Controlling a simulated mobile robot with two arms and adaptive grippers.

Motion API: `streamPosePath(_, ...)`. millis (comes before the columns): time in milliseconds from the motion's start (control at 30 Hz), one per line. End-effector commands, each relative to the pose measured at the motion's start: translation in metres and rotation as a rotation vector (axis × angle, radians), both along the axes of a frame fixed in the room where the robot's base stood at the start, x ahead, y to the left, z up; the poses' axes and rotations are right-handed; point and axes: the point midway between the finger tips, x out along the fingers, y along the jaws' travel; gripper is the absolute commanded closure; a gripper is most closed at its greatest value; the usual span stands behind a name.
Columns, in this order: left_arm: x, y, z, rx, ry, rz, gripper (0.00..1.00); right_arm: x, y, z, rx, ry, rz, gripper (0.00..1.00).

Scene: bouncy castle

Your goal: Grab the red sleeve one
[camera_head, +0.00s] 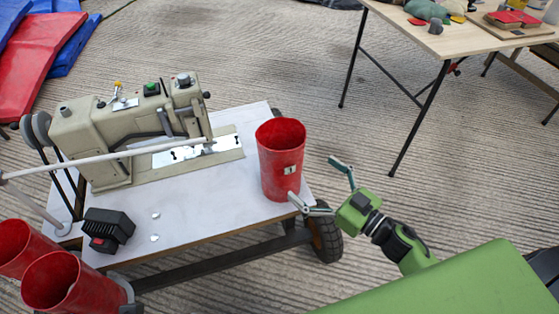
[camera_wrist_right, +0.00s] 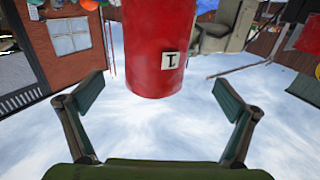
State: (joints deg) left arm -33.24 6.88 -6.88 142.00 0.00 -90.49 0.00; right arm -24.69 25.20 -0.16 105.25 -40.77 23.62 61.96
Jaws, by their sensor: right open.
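A red sleeve (camera_head: 281,165) marked with a white "1" label stands upright on the right end of the white-topped cart (camera_head: 200,222). My right gripper (camera_head: 322,182) is open and empty, to the right of the sleeve and low beside it. One fingertip appears close to the sleeve's lower edge; I cannot tell if it touches. In the right wrist view the red sleeve (camera_wrist_right: 155,55) is ahead, beyond the two spread fingers (camera_wrist_right: 158,95), with its label facing me. My left gripper is not in view.
A beige sewing machine (camera_head: 135,130) stands on the cart left of the sleeve. A black box (camera_head: 108,228) lies near the cart's front left. Two more red sleeves (camera_head: 60,281) are at lower left. A wooden table (camera_head: 470,38) with objects stands at upper right.

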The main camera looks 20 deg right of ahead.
Motion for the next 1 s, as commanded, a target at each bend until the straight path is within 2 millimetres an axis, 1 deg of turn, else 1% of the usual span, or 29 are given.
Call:
streamPosePath(33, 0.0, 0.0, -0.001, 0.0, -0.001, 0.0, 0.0, 0.01, 0.004, 0.001, -0.002, -0.005, -0.001, 0.0)
streamPosePath(100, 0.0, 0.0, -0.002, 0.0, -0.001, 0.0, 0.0, 0.023, 0.011, 0.001, -0.002, -0.005, -0.001, 0.0)
streamPosePath(200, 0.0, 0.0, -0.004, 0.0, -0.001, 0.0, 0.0, 0.04, 0.019, 0.001, -0.003, -0.005, -0.002, 0.0)
streamPosePath(300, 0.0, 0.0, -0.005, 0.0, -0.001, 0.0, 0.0, 0.053, 0.026, 0.001, -0.001, -0.003, -0.002, 0.0)
streamPosePath(567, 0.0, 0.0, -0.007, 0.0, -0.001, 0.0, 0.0, 0.069, 0.033, 0.002, -0.002, -0.002, -0.002, 0.0)
streamPosePath(733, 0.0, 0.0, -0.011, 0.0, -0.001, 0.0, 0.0, 0.093, 0.04, 0.007, -0.003, -0.004, -0.003, 0.0)
streamPosePath(833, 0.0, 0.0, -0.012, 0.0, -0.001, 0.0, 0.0, 0.104, 0.046, 0.007, -0.001, -0.002, -0.004, 0.0)
streamPosePath(1000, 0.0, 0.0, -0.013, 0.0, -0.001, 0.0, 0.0, 0.111, 0.05, 0.007, -0.002, -0.001, -0.004, 0.0)
